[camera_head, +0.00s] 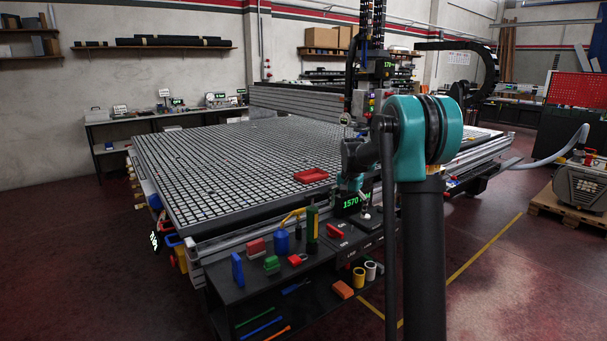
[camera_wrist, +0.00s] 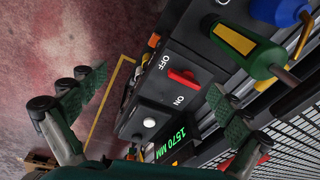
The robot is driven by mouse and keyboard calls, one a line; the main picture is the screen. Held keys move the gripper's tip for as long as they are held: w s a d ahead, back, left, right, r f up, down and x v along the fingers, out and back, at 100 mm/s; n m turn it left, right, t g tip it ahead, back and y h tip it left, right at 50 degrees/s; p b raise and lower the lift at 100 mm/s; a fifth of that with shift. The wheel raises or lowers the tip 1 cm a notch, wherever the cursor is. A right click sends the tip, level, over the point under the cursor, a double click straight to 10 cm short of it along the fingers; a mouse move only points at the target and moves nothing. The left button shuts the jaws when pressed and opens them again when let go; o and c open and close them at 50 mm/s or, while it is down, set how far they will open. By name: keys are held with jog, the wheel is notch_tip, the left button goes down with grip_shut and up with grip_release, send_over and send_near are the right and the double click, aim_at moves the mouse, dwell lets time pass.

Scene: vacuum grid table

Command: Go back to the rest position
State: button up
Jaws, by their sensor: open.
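My gripper (camera_wrist: 158,84) is open and empty in the wrist view, its two green ridged fingers spread wide. Between and beyond them is the dark control box (camera_wrist: 155,95) with a red switch (camera_wrist: 184,78) between the words OFF and ON, a white round button (camera_wrist: 149,122) and a green 1570 MM display (camera_wrist: 170,145). In the head view my gripper is small and partly hidden by my arm, close to the display (camera_head: 356,202) at the table's front edge. The red switch (camera_head: 334,232) shows to its lower left.
The vacuum grid table (camera_head: 215,160) spreads behind, with a red tray (camera_head: 311,175) near its front edge. A dark shelf (camera_head: 250,290) in front carries a blue bottle (camera_head: 281,241), a green-handled tool (camera_wrist: 240,45) and coloured blocks. Open floor (camera_head: 500,290) lies at the right.

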jog(key=s+f+n+t, duration=0.1)
jog(key=s+f+n, duration=0.1)
jog(key=s, duration=1.1)
jog(key=s+d+f+n+t, duration=0.1)
jog(key=s+f+n, duration=0.2)
jog(key=s, duration=1)
jog(key=s+d+f+n, duration=0.1)
jog(key=s+f, duration=0.5)
jog(key=s, duration=0.8)
jog(key=shift+d+n+t, duration=0.25)
jog(key=shift+n+t, duration=0.15)
jog(key=shift+n, duration=0.3)
